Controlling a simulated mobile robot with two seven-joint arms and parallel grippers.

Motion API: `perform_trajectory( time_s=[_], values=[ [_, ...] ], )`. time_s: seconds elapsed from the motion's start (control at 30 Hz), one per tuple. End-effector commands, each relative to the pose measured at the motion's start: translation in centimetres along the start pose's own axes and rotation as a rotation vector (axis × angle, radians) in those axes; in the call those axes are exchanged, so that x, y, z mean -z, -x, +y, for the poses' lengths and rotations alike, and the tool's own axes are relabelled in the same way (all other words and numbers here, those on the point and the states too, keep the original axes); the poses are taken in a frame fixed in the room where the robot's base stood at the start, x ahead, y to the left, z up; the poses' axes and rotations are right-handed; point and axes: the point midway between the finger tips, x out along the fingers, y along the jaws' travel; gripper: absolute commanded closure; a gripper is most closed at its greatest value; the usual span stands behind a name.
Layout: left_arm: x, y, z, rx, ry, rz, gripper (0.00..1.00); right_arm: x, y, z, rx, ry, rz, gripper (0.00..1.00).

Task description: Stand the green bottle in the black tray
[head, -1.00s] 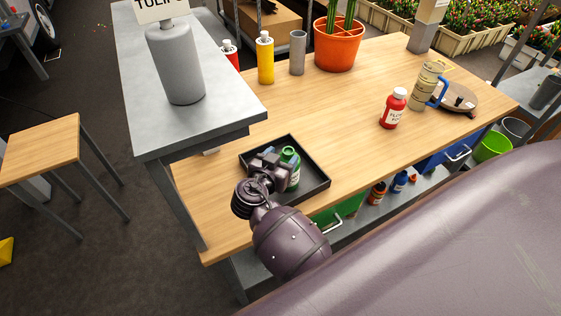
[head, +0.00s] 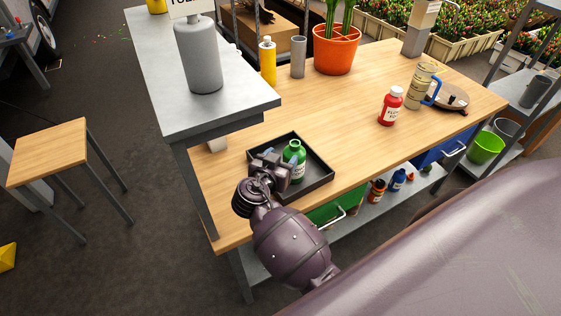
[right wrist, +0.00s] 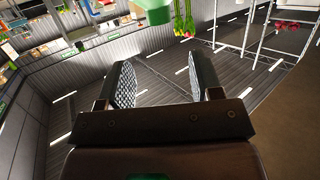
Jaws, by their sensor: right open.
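My right gripper (head: 270,162) is at the tray's left side, just left of the bottle, and hides part of the tray. In the right wrist view my right gripper (right wrist: 162,80) has its two fingers wide apart with nothing between them. I cannot tell whether a finger touches the bottle. My left gripper is not in view.
A red bottle (head: 391,106), a beige jug with a blue handle (head: 420,88) and an orange pot (head: 336,50) stand on the wooden table (head: 345,110). A raised grey counter (head: 225,112) holding a grey bottle (head: 200,55) borders the tray's upper left.

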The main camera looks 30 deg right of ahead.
Motion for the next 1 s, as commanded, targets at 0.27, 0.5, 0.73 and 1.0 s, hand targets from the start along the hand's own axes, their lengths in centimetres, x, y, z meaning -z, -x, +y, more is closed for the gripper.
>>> perform_trajectory(
  time_s=[0.27,0.5,0.73,1.0],
  values=[
    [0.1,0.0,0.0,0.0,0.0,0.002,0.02,-1.9,-0.5,1.1,0.05,0.066,-0.057,0.41],
    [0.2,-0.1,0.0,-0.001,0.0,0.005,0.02,-9.4,0.3,5.6,0.332,0.309,-0.26,0.41],
    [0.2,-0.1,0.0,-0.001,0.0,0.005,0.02,-14.0,3.8,10.8,0.649,0.441,-0.329,0.41],
    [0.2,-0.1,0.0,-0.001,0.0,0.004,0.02,-14.6,7.3,15.3,0.858,0.461,-0.269,0.41]
  ],
)
